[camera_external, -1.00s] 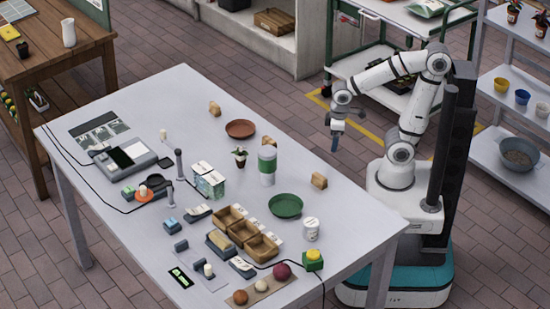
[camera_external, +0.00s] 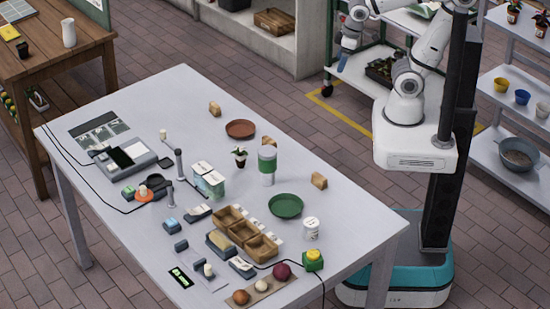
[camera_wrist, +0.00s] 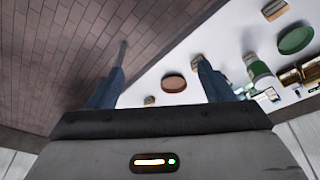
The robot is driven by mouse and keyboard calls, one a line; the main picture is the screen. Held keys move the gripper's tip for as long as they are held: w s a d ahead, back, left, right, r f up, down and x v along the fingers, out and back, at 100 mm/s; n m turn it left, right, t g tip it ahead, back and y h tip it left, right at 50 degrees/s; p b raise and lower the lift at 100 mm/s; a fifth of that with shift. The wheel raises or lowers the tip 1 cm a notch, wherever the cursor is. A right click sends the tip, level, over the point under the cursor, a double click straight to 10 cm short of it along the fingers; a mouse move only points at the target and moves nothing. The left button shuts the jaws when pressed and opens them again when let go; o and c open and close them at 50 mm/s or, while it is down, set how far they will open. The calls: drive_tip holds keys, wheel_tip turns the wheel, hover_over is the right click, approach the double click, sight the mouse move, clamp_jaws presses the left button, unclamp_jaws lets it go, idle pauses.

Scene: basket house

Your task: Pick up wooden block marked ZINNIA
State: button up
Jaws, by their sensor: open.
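One (camera_external: 214,108) is near the far edge, left of the brown dish. The other (camera_external: 319,181) is near the right edge, by the green plate. No lettering is readable, so I cannot tell which is marked ZINNIA. In the wrist view the far block (camera_wrist: 149,101) is between my fingers' lines of sight, and the other block (camera_wrist: 275,9) is at the top right. My gripper (camera_external: 343,60) is open and empty, raised high beyond the table's far right side. Its blue fingers (camera_wrist: 160,78) are spread apart in the wrist view.
Wooden trays (camera_external: 230,217) and devices fill the near side. The table's far right strip is mostly clear.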

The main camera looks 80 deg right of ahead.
wheel_tip(320, 180, up, 11)
drive_tip(key=p, duration=0.7)
drive_tip(key=n+g+b, duration=0.3)
drive_tip(key=n+b, duration=0.6)
drive_tip(key=b, duration=0.8)
hover_over(269, 139)
drive_tip(key=f, duration=3.1)
drive_tip(key=shift+s+d, duration=0.15)
drive_tip(key=shift+d, duration=0.25)
drive_tip(key=shift+a+f+p, duration=0.25)
drive_tip(key=shift+f, duration=1.7)
drive_tip(key=shift+a+f+p, duration=0.2)
drive_tip(key=shift+f, duration=1.75)
drive_tip(key=shift+c, duration=0.5)
drive_tip(key=c, duration=0.9)
drive_tip(key=shift+r, duration=0.1)
drive_tip(key=shift+c, duration=0.2)
